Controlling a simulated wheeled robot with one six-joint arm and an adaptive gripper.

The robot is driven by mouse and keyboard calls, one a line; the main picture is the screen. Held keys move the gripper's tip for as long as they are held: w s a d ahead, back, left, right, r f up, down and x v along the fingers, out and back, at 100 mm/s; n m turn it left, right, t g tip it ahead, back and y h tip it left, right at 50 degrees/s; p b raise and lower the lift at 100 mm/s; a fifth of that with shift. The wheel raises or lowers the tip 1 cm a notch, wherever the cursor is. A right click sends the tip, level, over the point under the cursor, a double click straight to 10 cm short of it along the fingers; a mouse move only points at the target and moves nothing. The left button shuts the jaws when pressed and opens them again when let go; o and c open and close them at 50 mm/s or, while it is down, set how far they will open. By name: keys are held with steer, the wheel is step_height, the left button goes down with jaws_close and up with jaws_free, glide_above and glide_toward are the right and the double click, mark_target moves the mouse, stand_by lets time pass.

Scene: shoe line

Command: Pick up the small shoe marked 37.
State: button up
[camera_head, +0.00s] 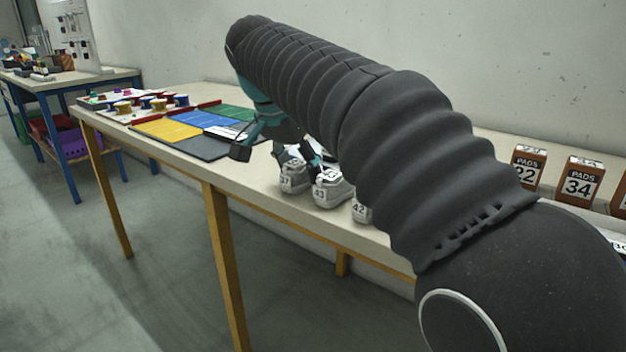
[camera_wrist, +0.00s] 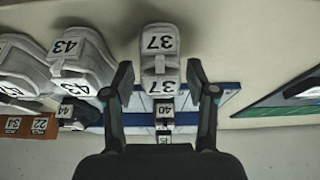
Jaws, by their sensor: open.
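The small shoe marked 37 (camera_wrist: 160,62) is light grey-white, with the number on two patches. In the wrist view it lies between the two fingertips of my gripper (camera_wrist: 160,80), with a gap showing on each side. My gripper is open and empty. In the head view the shoe marked 37 (camera_head: 294,178) stands at the left end of a row on the table, and my gripper (camera_head: 273,150) is beside and above it. My arm and gripper partly hide it there.
A shoe marked 43 (camera_wrist: 82,62) stands close to the left in the wrist view, with another shoe (camera_wrist: 25,65) beyond. In the head view, coloured mats (camera_head: 205,122) lie left on the table (camera_head: 255,190); brown boxes marked PADS (camera_head: 580,182) stand at right.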

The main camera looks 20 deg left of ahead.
steer(key=c, duration=0.9)
